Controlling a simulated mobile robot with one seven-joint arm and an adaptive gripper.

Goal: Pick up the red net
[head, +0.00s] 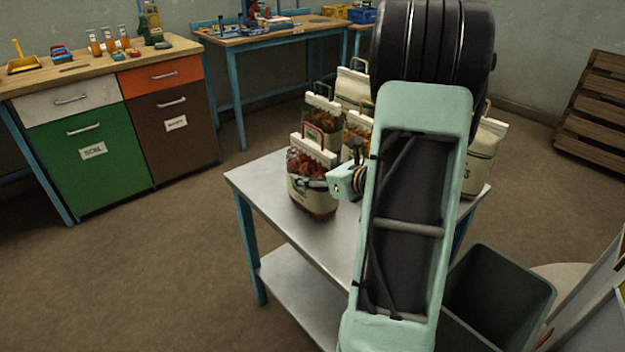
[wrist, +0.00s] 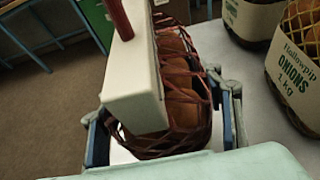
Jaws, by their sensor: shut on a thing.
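The red net (head: 312,180) is a sack with dark red mesh, a cream top band, a red handle and a cream label. It is upright at the left front of the metal table in the head view. In the wrist view the red net (wrist: 182,98) fills the space between the fingers of my gripper (wrist: 163,112), one finger on each side. My gripper is shut on it. The head view shows only a small part of my gripper beside the sack; my arm hides the rest. I cannot tell whether its base touches the table.
Several other sacks stand behind on the metal table (head: 262,180), one with a green handle (head: 322,115). The wrist view shows a yellow-net onion sack (wrist: 296,75) to the right. A dark bin (head: 500,290) stands at the table's right. The table's left edge is close to the red net.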

